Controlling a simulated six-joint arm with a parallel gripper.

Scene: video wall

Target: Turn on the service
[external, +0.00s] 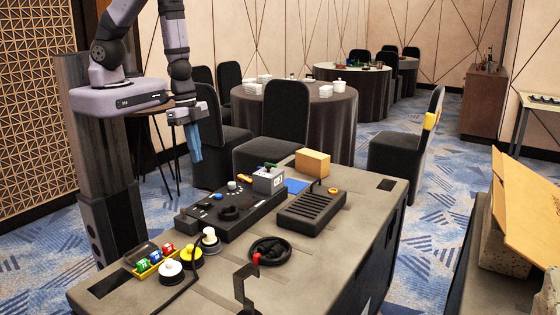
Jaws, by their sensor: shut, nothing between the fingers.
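A dark control panel (205,222) lies on the grey workbench (335,215), with a round black dial, small knobs and a blue button on its top. At its right end stands a small grey box (268,180) with a pale face, its markings too small to read. Several round push buttons, white and yellow (188,254), stand at the bench's near left. My gripper (194,157) hangs fingers down, shut and empty, above and behind the panel's left part, apart from everything. Nothing in view is labelled as the service, so I cannot tell which control it is.
A black slotted box (313,211), a tan block (312,162) and a black handwheel (270,251) are on the bench. A lever with a red knob (256,259) rises at the near edge. A leaning cardboard sheet (530,215) is at the right. Chairs and round tables stand behind.

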